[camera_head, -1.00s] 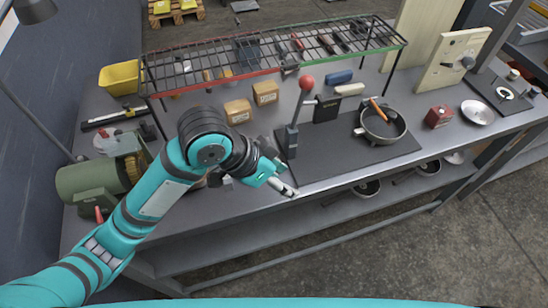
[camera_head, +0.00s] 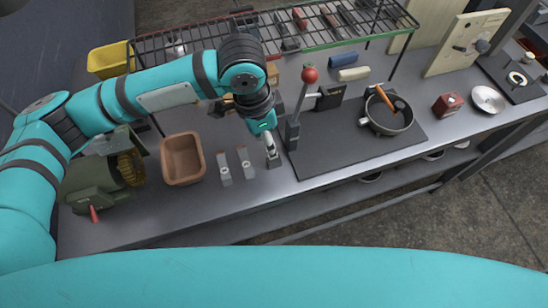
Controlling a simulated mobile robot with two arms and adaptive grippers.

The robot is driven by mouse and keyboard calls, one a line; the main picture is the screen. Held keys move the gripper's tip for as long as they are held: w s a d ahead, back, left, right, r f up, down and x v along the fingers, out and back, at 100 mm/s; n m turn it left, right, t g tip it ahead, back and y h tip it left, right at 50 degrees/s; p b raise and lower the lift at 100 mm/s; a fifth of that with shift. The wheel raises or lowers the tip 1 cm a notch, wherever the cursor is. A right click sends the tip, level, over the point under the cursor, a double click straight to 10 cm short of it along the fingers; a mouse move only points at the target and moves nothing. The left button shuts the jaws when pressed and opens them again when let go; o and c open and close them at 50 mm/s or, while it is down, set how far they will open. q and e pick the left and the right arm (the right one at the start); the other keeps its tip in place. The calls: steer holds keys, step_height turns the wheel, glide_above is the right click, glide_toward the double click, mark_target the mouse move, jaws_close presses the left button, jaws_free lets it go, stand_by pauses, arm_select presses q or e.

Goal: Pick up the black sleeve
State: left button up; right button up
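My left gripper (camera_head: 273,160) points down over the front of the bench, just left of the dark mat (camera_head: 310,171). Its fingers overlap from this angle, so I cannot tell whether it is open or shut. No black sleeve can be made out with certainty. A black pan (camera_head: 386,117) stands on the mat to the right, with an orange-handled tool (camera_head: 386,97) leaning in it. Its dark inside is too small to read. A black block (camera_head: 329,98) stands behind the lever press. My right gripper is not in view.
The lever press with its red knob (camera_head: 310,74) stands close right of my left gripper. Two small metal brackets (camera_head: 224,171) (camera_head: 246,163) and a brown tray (camera_head: 183,160) are to its left. A wire rack (camera_head: 290,44) spans the back.

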mark_target(274, 160)
arm_select(q)
steer(key=f, duration=0.2)
steer(key=shift+d+f, duration=0.2)
steer(key=shift+f, duration=0.15)
steer(key=shift+w+f, duration=0.1)
steer(key=shift+f, duration=0.4)
steer(key=shift+d+f+p, duration=0.15)
steer(key=shift+f+p, duration=0.2)
steer(key=shift+p, duration=0.1)
steer(key=f, duration=0.2)
steer(key=f+p, duration=0.1)
steer(key=shift+d+f, duration=0.25)
steer(key=shift+f, duration=0.45)
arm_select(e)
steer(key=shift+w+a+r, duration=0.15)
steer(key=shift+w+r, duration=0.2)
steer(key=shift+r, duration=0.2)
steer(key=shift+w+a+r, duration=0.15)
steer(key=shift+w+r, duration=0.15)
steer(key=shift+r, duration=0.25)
arm_select(q)
steer(key=shift+c, duration=0.3)
steer(key=c, duration=0.9)
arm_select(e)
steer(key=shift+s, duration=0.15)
